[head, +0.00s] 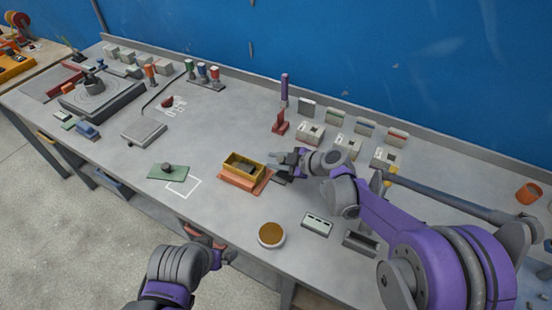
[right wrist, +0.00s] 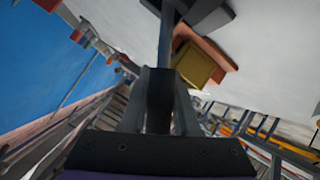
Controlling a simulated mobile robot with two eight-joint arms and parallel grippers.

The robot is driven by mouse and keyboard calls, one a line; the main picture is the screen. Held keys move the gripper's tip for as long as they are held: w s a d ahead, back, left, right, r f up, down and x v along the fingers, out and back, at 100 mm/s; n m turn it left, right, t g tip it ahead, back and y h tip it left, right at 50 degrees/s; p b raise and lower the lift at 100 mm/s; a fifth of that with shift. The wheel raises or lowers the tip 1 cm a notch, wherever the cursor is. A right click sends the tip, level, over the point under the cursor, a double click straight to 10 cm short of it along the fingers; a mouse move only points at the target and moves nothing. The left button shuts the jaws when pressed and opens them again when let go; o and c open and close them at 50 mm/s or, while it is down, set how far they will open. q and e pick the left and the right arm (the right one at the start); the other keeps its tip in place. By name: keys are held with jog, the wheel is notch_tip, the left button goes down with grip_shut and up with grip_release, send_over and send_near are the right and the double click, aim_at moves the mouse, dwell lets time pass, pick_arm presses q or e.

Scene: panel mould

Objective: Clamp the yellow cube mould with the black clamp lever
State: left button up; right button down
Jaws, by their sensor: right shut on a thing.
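The yellow cube mould (head: 236,170) is an open-topped box on an orange base plate (head: 232,182) in the middle of the table. In the right wrist view the mould (right wrist: 195,66) shows beyond the fingers, with the orange base (right wrist: 205,42) beside it. My right gripper (head: 281,161) is just right of the mould. It is shut on the black clamp lever (right wrist: 166,42), a dark bar running up between the fingers. In the head view the gripper mostly hides the lever. My left gripper (head: 226,258) is low near the table's front edge; its fingers are too small to judge.
A green plate with a dark knob (head: 167,172) lies left of the mould, beside a white outlined square (head: 184,194). A round brown-topped dish (head: 271,235) and a small grey box (head: 317,224) stand in front. Several pale blocks (head: 347,146) stand behind my right arm.

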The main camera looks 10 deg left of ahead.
jog(key=shift+s, duration=0.1)
jog(key=c, duration=0.7)
grip_release()
jog(key=shift+o, duration=0.2)
jog(key=v, duration=1)
jog(key=shift+s+d+r, duration=0.15)
jog(key=shift+s+d, duration=0.05)
jog(key=shift+d, duration=0.1)
jog(key=s+d+f+m+h, duration=0.1)
jog(key=s+d+m+h, duration=0.2)
jog(key=s+d+m, duration=0.2)
jog(key=s+d+f+m+h, duration=0.2)
jog(key=s+d+m+h, duration=0.2)
jog(key=s+m, duration=0.3)
jog(key=s+d+f+m+h, duration=0.2)
jog(key=s+d+m, duration=0.4)
jog(key=s, duration=0.6)
jog(key=shift+s+d+f+m+h, duration=0.3)
jog(key=shift+m+h, duration=0.2)
jog(key=shift+h, duration=0.2)
